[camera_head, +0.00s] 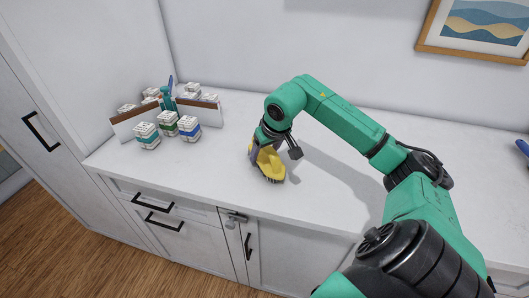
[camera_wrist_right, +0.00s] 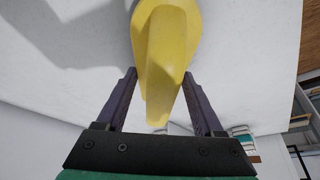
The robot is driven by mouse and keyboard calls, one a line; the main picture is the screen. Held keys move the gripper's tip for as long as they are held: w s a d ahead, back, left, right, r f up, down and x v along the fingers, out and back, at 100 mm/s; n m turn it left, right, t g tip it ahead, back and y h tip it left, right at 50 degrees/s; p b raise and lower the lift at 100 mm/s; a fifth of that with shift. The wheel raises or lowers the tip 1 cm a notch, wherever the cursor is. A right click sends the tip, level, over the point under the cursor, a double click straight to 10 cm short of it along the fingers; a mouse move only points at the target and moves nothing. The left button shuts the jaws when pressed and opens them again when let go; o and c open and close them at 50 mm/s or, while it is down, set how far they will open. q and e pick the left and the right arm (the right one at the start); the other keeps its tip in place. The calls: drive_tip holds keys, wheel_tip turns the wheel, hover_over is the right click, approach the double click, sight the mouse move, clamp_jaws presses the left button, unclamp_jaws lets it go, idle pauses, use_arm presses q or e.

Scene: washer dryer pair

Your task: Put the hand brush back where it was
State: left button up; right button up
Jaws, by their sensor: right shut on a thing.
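The yellow hand brush (camera_head: 270,165) is over the middle of the white countertop, its dark bristle edge low at the counter. I cannot tell whether it touches the surface. My right gripper (camera_head: 257,152) is shut on the brush from above. In the right wrist view, the yellow brush (camera_wrist_right: 165,45) lies between the two dark fingers of the gripper (camera_wrist_right: 160,82). The underside of the brush is mostly hidden. My left gripper is not in view.
A blue item (camera_head: 523,148) shows at the right edge. A framed picture (camera_head: 478,26) hangs on the wall.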

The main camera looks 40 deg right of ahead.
drive_tip(key=shift+w, duration=0.15)
drive_tip(key=o, duration=1.3)
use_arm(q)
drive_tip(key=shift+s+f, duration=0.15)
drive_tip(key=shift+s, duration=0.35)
use_arm(e)
drive_tip(key=shift+r, duration=0.1)
drive_tip(key=v, duration=1.2)
